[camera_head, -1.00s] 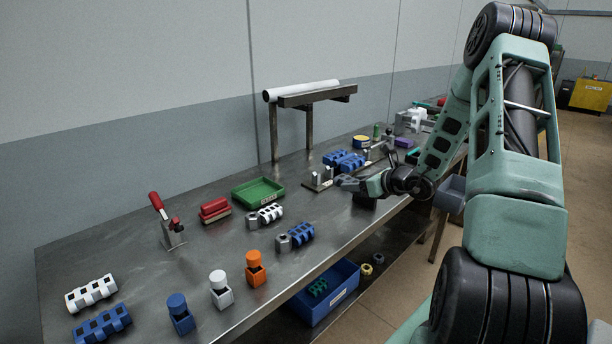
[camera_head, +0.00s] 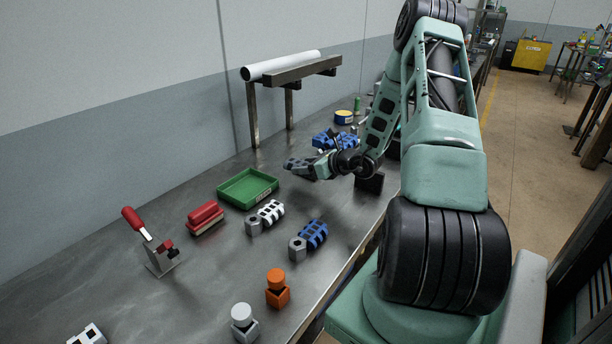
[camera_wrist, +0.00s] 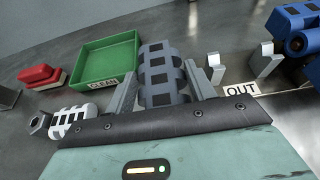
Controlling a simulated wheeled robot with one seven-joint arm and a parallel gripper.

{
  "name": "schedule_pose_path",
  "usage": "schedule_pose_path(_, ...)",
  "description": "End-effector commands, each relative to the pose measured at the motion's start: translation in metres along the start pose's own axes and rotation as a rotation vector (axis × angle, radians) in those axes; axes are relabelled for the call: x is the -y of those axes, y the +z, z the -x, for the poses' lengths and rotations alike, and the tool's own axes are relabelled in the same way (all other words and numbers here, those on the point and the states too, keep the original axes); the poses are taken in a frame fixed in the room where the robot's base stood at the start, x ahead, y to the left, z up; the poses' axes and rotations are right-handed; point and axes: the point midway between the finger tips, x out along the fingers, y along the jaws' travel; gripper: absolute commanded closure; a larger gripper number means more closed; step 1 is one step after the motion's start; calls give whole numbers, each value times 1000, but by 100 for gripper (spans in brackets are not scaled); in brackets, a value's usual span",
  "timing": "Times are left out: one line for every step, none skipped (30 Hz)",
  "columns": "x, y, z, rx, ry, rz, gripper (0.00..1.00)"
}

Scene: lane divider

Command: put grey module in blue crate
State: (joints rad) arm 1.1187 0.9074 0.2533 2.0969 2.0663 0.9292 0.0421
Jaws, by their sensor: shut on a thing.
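The grey module (camera_wrist: 158,72), a lobed block with dark square openings, sits between the two fingers of my gripper (camera_wrist: 160,84) in the wrist view. The fingers are shut on its sides. In the head view my gripper (camera_head: 298,166) is over the bench, right of the green tray; the module is hard to tell from the fingers there. The blue crate does not show in either current view.
A steel rack (camera_head: 253,115) holding a white pipe (camera_head: 285,66) stands behind. Blue parts (camera_wrist: 297,30) are at right.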

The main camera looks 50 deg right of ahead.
Motion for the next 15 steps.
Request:
schedule_pose_path(0,-3,-2,1,1,-1,72)
schedule_pose_path(0,-5,-2,1,0,-1,72)
schedule_pose_path(0,-7,-4,1,0,0,72)
schedule_pose_path(0,-10,-5,0,1,0,72)
schedule_pose_path(0,-14,-6,0,1,-1,72)
schedule_pose_path(0,-19,-8,0,1,-3,72)
schedule_pose_path(0,-24,-10,0,1,-3,72)
schedule_pose_path(0,-28,-12,0,1,-2,72)
schedule_pose_path(0,-33,-14,1,0,-3,72)
schedule_pose_path(0,-36,-15,1,0,-2,72)
schedule_pose_path(0,-39,-16,1,0,-2,72)
schedule_pose_path(0,-42,-18,1,-1,-1,72)
schedule_pose_path(0,-43,-18,1,-1,0,72)
schedule_pose_path(0,-44,-18,1,-1,1,72)
schedule_pose_path(1,-44,-18,1,-1,1,72)
